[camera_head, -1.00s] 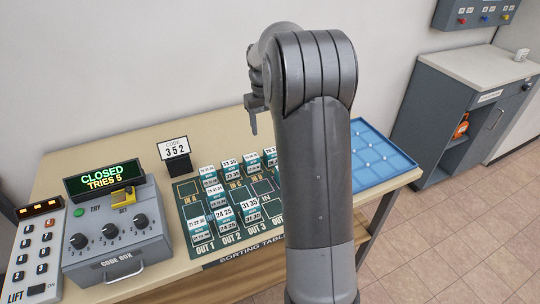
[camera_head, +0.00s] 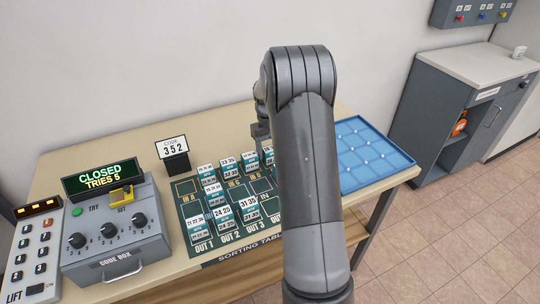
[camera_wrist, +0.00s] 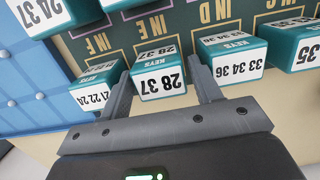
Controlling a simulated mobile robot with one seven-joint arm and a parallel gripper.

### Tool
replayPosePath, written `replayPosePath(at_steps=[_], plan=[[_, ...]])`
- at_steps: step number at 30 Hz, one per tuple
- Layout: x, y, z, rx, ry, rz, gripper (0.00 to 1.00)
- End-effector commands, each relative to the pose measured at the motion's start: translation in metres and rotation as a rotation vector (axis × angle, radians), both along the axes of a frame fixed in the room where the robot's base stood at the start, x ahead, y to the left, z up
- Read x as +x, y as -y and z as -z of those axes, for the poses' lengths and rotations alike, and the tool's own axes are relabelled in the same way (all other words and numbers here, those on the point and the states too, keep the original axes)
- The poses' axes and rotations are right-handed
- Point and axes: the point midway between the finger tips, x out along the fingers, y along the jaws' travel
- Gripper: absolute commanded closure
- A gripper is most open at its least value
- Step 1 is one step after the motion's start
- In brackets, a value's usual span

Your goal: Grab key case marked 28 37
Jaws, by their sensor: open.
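The key case marked 28 37 (camera_wrist: 159,77) is a teal block with a white label, upside down in the wrist view. My gripper (camera_wrist: 161,74) is open, with one finger on each side of this case. Whether the fingers touch it, I cannot tell. In the head view my gripper (camera_head: 261,131) is low over the back right of the sorting mat, mostly hidden by my arm. The cases beneath it there are partly covered.
The case marked 33 34 36 (camera_wrist: 230,58) sits close beside one finger, and the case marked 21 22 24 (camera_wrist: 95,92) beside the other. A blue tray (camera_head: 372,177) lies to the right. The code box (camera_head: 118,238) stands left.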

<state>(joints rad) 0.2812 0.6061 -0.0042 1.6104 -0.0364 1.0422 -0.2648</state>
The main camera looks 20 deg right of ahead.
Motion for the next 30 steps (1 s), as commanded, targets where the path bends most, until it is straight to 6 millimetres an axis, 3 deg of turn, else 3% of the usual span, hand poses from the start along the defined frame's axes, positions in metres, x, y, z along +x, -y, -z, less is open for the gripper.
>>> replayPosePath(at_steps=[5, 13, 26, 30], plan=[[-0.003, 0.0, 0.021, 0.0, 0.0, 0.0, 0.42], [-0.003, 0.0, 0.022, 0.0, 0.001, 0.0, 0.43], [-0.003, 0.0, 0.022, 0.0, 0.001, 0.0, 0.77], [-0.003, 0.0, 0.022, -0.001, 0.001, 0.0, 0.77]])
